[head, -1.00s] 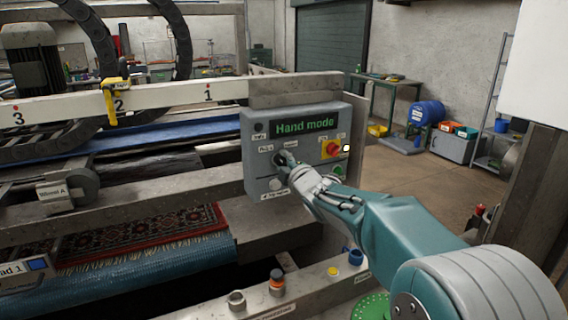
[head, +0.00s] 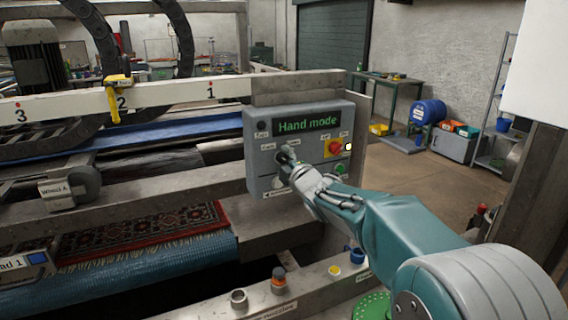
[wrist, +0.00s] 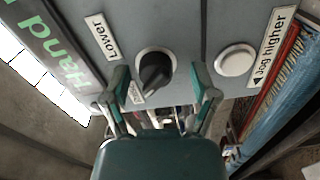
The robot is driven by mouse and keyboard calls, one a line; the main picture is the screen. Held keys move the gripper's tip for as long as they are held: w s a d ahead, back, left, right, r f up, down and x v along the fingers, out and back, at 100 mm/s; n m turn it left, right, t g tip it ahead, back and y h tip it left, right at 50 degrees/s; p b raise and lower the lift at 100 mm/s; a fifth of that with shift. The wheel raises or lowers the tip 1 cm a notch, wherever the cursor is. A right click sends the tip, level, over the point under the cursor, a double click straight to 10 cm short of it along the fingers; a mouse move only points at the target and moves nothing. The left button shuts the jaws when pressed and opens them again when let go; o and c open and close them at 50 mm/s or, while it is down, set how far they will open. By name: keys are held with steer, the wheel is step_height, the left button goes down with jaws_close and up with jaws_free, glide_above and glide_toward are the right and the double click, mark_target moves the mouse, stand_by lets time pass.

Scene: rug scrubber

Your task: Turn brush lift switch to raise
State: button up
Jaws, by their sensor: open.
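The grey control box (head: 258,165) with a green "Hand mode" display (head: 307,124) stands in front of me. In the wrist view the brush lift switch (wrist: 155,71) is a black knob in a pale ring. Its handle slants down to the lower left, toward a small label (wrist: 136,93) that is hard to read. A "Lower" label (wrist: 100,37) lies to its upper left. My gripper (wrist: 160,76) is open, with one finger on each side of the knob; I cannot tell whether they touch it. In the head view my gripper (head: 289,158) hides much of the switch.
A white round button (wrist: 235,60) beside a "Jog higher" label (wrist: 274,46) sits right of the knob. A red stop button (head: 335,147) on yellow and a green button (head: 341,169) are on the box's right side. A rail with knobs (head: 278,281) runs below.

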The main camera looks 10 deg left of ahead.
steer(key=shift+s+d+r, duration=0.1)
steer(key=shift+s+d, duration=0.3)
steer(key=v, duration=1)
steer(key=shift+s+d, duration=0.15)
steer(key=shift+s, duration=0.25)
steer(key=shift+s+f, duration=0.1)
steer(key=shift+f, duration=0.1)
